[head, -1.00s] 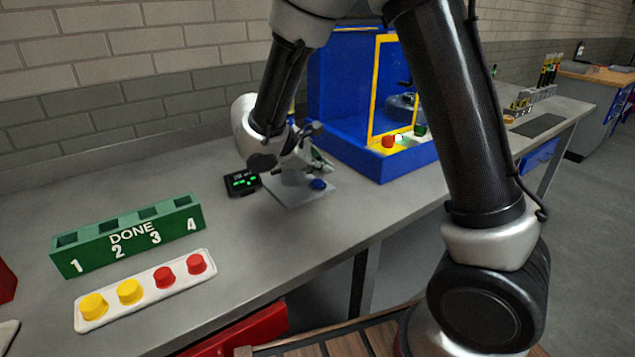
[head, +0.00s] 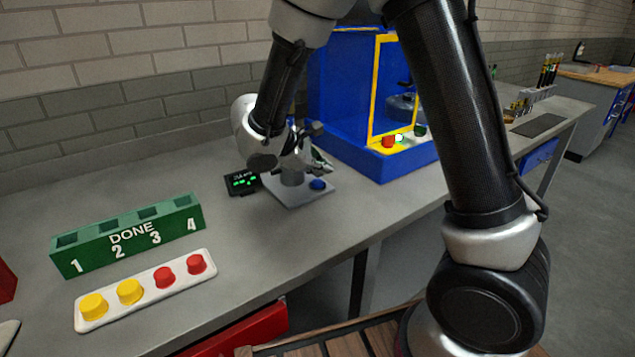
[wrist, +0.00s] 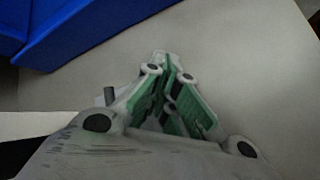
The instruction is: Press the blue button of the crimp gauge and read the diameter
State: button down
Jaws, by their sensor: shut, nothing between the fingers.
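The crimp gauge is a grey plate (head: 291,197) on the bench with a short grey post (head: 292,178) and a blue button (head: 317,184) at its right front corner. A small black display (head: 242,181) with green digits stands at its left; the digits are too small to read. My gripper (head: 328,168) is above the plate, just behind and above the blue button, and apart from it in the head view. In the wrist view my gripper (wrist: 168,62) is shut and empty, and the button is not visible there.
A blue press housing (head: 340,110) with a yellow frame and red and green buttons stands right behind the gauge. A green DONE rack (head: 130,246) and a white tray (head: 187,282) with yellow and red caps are at the left. Bench between them is clear.

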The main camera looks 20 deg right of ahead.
aim_at(320, 183)
jog(key=shift+f, duration=0.1)
jog(key=shift+f, duration=0.3)
jog(key=shift+f, duration=0.45)
dwell(0.6)
jog(key=shift+r, duration=0.9)
jog(key=shift+r, duration=2.5)
